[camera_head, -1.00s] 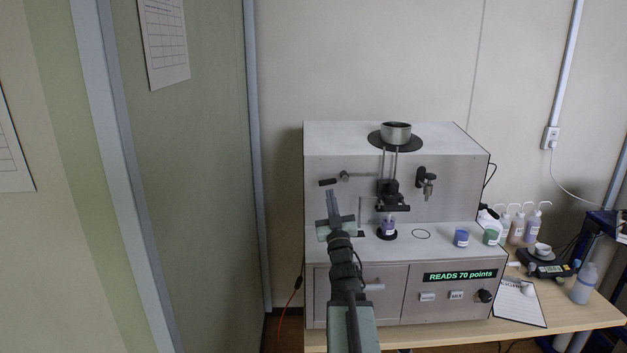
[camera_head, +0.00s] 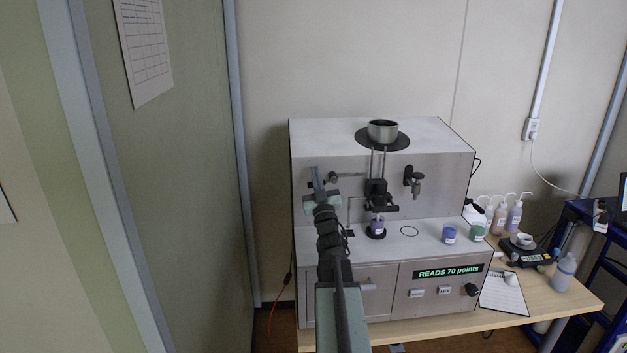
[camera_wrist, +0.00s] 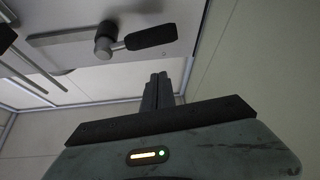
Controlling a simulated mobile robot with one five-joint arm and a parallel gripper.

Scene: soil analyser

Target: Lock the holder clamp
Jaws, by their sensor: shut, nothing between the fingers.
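The clamp lever sticks out of the analyser's front panel in the head view, with its metal pivot (camera_head: 332,177) right beside my gripper. The wrist view shows its black handle (camera_wrist: 152,37) and round metal hub (camera_wrist: 104,46). My gripper (camera_head: 316,172) is shut and empty. In the wrist view my fingers (camera_wrist: 158,92) stand upright just below the handle, apparently apart from it. In the head view my gripper hides the black handle.
The analyser's display (camera_head: 448,271) reads "READS 70 points". A metal tap (camera_head: 413,180) sits right of the holder. A wall partition (camera_head: 185,180) runs along the left.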

